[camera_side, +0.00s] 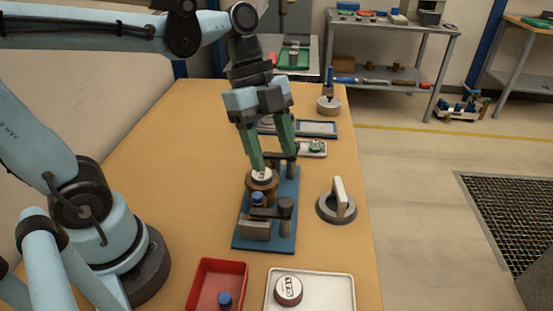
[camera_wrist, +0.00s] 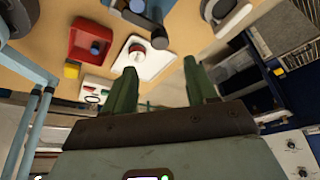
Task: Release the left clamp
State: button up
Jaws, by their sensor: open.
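A blue base plate (camera_side: 265,240) lies on the bench with a round meter (camera_side: 262,180) seated on it. A dark clamp bar (camera_side: 268,212) with a blue knob (camera_side: 257,198) and a grey post (camera_side: 286,207) stands at the plate's near end. A second clamp (camera_side: 291,160) stands at the far end, partly hidden by my fingers. I cannot tell which is the left one. My gripper (camera_side: 274,161) is open, pointing down over the far half of the plate, its left fingertip close to the meter. In the wrist view my gripper (camera_wrist: 159,66) shows nothing between its fingers.
A grey disc with an upright white handle (camera_side: 340,194) stands right of the plate. In front are a red tray (camera_side: 239,270) with a blue piece and a white tray (camera_side: 340,290) with another meter. A small green board (camera_side: 316,147) lies behind. Bench at left is clear.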

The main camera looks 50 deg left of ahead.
aim_at(285, 201)
jog(key=x, duration=0.9)
jog(key=c, duration=1)
jog(key=shift+c, duration=0.2)
